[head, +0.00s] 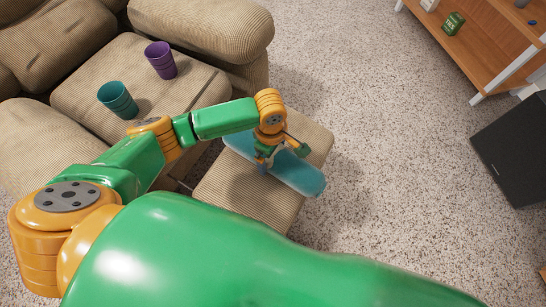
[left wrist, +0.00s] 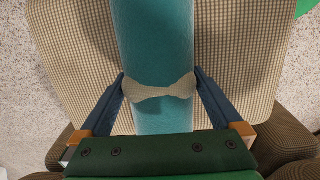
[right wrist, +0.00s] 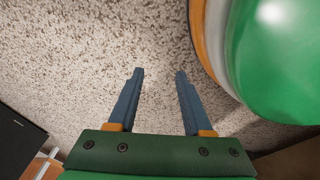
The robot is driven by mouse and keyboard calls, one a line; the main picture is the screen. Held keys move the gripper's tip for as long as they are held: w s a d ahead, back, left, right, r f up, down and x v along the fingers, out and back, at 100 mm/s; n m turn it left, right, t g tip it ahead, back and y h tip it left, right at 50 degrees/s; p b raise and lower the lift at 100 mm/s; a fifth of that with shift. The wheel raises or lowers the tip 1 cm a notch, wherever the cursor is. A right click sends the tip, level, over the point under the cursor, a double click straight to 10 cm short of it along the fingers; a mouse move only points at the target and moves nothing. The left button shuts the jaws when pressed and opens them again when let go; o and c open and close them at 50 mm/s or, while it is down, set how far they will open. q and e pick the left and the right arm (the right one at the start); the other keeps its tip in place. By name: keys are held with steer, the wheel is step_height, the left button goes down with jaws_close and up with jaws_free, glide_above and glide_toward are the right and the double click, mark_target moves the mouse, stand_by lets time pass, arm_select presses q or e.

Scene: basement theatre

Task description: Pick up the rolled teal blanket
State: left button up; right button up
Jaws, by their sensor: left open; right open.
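The rolled teal blanket (head: 297,174) lies on the tan corduroy footrest (head: 243,196) of the recliner. It also shows in the left wrist view (left wrist: 153,35), with a pale band (left wrist: 160,88) around it. My left gripper (head: 266,165) is at the blanket's middle. In the left wrist view its open fingers (left wrist: 160,87) stand on either side of the roll at the band, close to its sides; I cannot tell whether they touch it. My right gripper (right wrist: 160,75) is open and empty above the speckled carpet. The right gripper is not visible in the head view.
A teal cup (head: 118,100) and a purple cup (head: 160,60) stand on the recliner seat (head: 100,70). A wooden shelf (head: 470,50) with a green box (head: 453,23) is at the top right. A black speaker-like box (head: 515,150) stands at the right. Carpet (head: 390,130) between is clear.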

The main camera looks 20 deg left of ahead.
arm_select(q)
steer(key=shift+r, duration=0.15)
steer(key=c, duration=1.3)
